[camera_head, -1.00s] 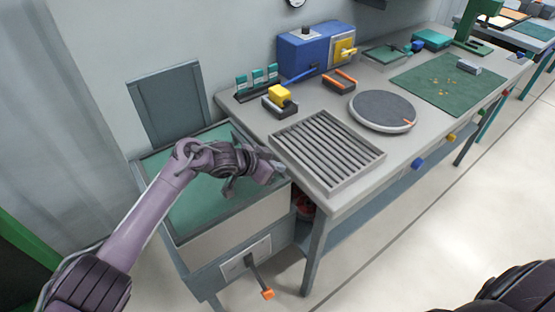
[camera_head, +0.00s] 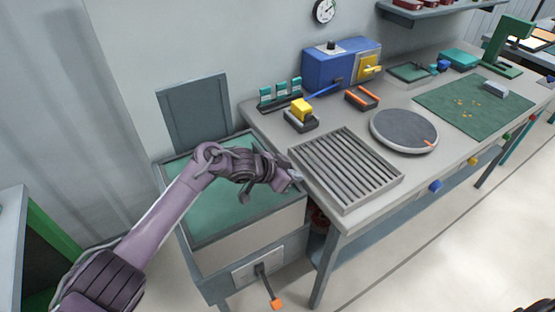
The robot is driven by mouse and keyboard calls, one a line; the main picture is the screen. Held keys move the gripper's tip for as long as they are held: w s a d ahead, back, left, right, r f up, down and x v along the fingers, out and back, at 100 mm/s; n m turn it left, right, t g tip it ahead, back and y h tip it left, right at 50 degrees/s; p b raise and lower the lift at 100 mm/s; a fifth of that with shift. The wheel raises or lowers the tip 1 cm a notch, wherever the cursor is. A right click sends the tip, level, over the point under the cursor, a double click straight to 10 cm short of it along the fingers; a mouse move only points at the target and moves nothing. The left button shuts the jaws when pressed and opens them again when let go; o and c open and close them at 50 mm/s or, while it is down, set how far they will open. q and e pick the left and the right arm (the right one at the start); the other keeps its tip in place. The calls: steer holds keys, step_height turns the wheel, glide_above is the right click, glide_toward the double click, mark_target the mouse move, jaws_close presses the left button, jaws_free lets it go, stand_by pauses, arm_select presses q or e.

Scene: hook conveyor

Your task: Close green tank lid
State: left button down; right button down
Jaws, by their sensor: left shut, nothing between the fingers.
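The tank (camera_head: 210,265) stands at the left end of the workbench, with green liquid (camera_head: 215,205) showing inside it. Its grey lid (camera_head: 194,107) stands open, upright against the wall at the tank's back edge. My left gripper (camera_head: 291,181) is shut and empty over the tank's right side, close to the bench's left corner. It is apart from the lid, in front and to the right of it. My left arm crosses over the tank and hides part of it. My right gripper is not in view; only a dark part shows at the lower right corner.
The workbench (camera_head: 265,133) holds a slatted tray (camera_head: 345,168), a round turntable (camera_head: 404,130), a blue machine (camera_head: 335,66) and a yellow-topped block (camera_head: 301,112). A lever with an orange end (camera_head: 276,303) sticks out from the tank's front. The floor at right is clear.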

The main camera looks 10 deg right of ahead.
arm_select(q)
steer(key=w+d+r+b+v, duration=0.1)
steer(key=b+v, duration=0.1)
steer(key=v, duration=0.8)
steer(key=s+a+f+n+t+y, duration=0.25)
steer(key=s+a+n, duration=0.2)
steer(key=a, duration=0.45)
steer(key=s+a+f+n+t+y, duration=0.2)
steer(key=s+a+f+n+y, duration=0.3)
steer(key=a, duration=0.4)
steer(key=s+a+n+g+y, duration=0.2)
steer(key=s+a+n+g, duration=0.2)
steer(key=s+a, duration=1.15)
step_height(320, 180, down, 29)
steer(key=s+d, duration=0.2)
steer(key=s+a+f+g, duration=0.1)
steer(key=s+f, duration=0.9)
steer(key=s+a+f+m+g, duration=0.1)
steer(key=s+a+f, duration=0.1)
steer(key=s+f, duration=0.8)
steer(key=shift+s+a, duration=0.25)
steer(key=shift+s, duration=0.25)
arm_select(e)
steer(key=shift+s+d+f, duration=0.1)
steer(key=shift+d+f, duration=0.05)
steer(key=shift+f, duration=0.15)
